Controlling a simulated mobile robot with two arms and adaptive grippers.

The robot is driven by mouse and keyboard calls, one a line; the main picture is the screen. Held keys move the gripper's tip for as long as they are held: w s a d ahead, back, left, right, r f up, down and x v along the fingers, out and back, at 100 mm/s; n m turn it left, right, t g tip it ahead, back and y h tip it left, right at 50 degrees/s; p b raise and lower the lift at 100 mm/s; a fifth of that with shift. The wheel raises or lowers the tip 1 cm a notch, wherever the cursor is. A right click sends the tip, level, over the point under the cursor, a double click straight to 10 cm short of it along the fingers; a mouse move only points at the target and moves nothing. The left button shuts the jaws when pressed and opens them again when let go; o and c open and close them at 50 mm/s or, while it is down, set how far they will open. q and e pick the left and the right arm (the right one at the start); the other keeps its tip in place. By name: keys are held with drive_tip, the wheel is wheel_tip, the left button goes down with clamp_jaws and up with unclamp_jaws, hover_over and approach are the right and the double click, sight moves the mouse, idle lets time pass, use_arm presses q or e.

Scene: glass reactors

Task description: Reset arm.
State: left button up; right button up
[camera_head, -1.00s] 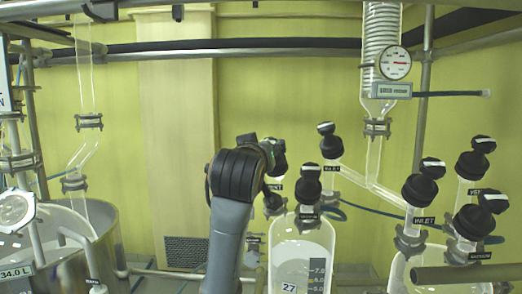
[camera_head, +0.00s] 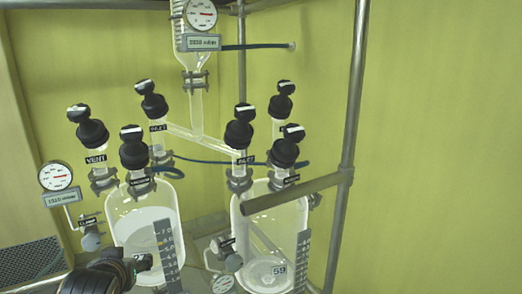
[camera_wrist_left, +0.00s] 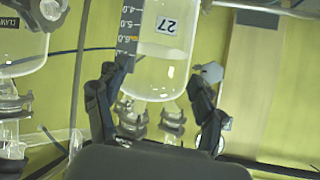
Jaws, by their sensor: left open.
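My left arm (camera_head: 105,274) enters at the lower left of the head view as a dark joint in front of the lower part of a glass vessel (camera_head: 130,222) marked 27. I cannot make out its fingertips there. In the left wrist view, my left gripper (camera_wrist_left: 155,100) has its two dark fingers spread wide, with nothing between them. The vessel marked 27 (camera_wrist_left: 165,65) appears inverted beyond the fingers, with clamped necks (camera_wrist_left: 132,118) in the gap. My right gripper is in neither view.
A second vessel (camera_head: 275,250) marked 59 stands to the right. Black-capped valves (camera_head: 238,128) top the glass necks. A gauge (camera_head: 57,176) is at left. A metal pipe (camera_head: 290,192) crosses towards an upright post (camera_head: 350,150). The right wall area is clear.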

use_arm(q)
drive_tip(key=s+d+f+m+g+h, duration=0.1)
drive_tip(key=s+d+f+g, duration=0.1)
drive_tip(key=s+f, duration=0.5)
drive_tip(key=s+d+f+m+g+h, duration=0.1)
drive_tip(key=s+d+f+g, duration=0.15)
drive_tip(key=s+f, duration=0.4)
drive_tip(key=s+d+f+m+g+h, duration=0.1)
drive_tip(key=s+d+f+g, duration=0.1)
drive_tip(key=s+f, duration=0.5)
drive_tip(key=s+d+f+m+g+h, duration=0.1)
drive_tip(key=s+d+f, duration=0.25)
drive_tip(key=s, duration=0.45)
wheel_tip(320, 180, down, 28)
drive_tip(key=s+g, duration=0.2)
drive_tip(key=s, duration=0.1)
drive_tip(key=s+a+f, duration=0.2)
drive_tip(key=s+f, duration=0.6)
drive_tip(key=s+a+f+b, duration=0.1)
drive_tip(key=s+f, duration=0.6)
drive_tip(key=f, duration=0.1)
drive_tip(key=shift+s+a+f+m+g+y, duration=0.15)
drive_tip(key=shift+s+a+m+g+y, duration=0.15)
drive_tip(key=shift+s+a+g, duration=0.1)
